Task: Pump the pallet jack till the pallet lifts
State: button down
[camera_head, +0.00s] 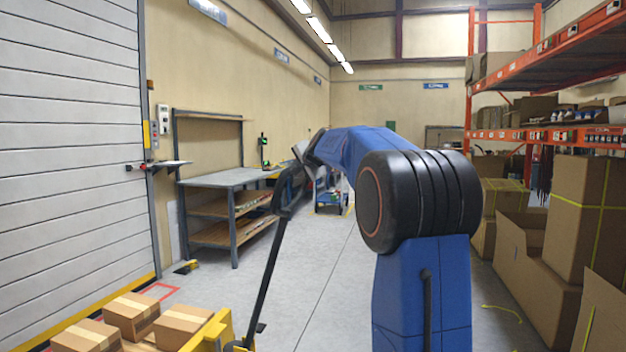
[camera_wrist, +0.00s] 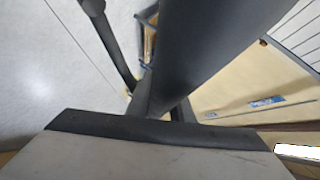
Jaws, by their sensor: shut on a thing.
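The yellow pallet jack (camera_head: 222,326) stands at the lower left, cut off by the frame edge. Its black handle (camera_head: 268,270) rises from it, tilted to the right, and ends in a loop at the top. My gripper (camera_head: 299,160) is at the handle's loop and shut on it. In the wrist view the dark handle bar (camera_wrist: 205,45) runs close up to the grey jaw with its black edge. Several cardboard boxes (camera_head: 130,312) sit on the load beside the jack. The pallet under them is mostly out of view, so its height off the floor cannot be told.
A workbench (camera_head: 222,178) with shelves stands along the left wall, past the roller door (camera_head: 68,130). A blue cart (camera_head: 330,198) is farther back. Large cartons (camera_head: 540,255) and an orange rack (camera_head: 545,70) line the right. The middle floor is clear.

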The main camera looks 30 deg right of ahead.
jog(key=w+a+r, duration=0.2)
jog(key=w+a, duration=1)
jog(key=w, duration=0.3)
jog(key=shift+a, duration=0.4)
jog(key=c, duration=1.6)
grip_release()
jog(key=shift+a, duration=0.1)
jog(key=shift+o, duration=0.2)
jog(key=shift+r, duration=0.3)
jog(key=v, duration=1.7)
jog(key=shift+s, duration=0.25)
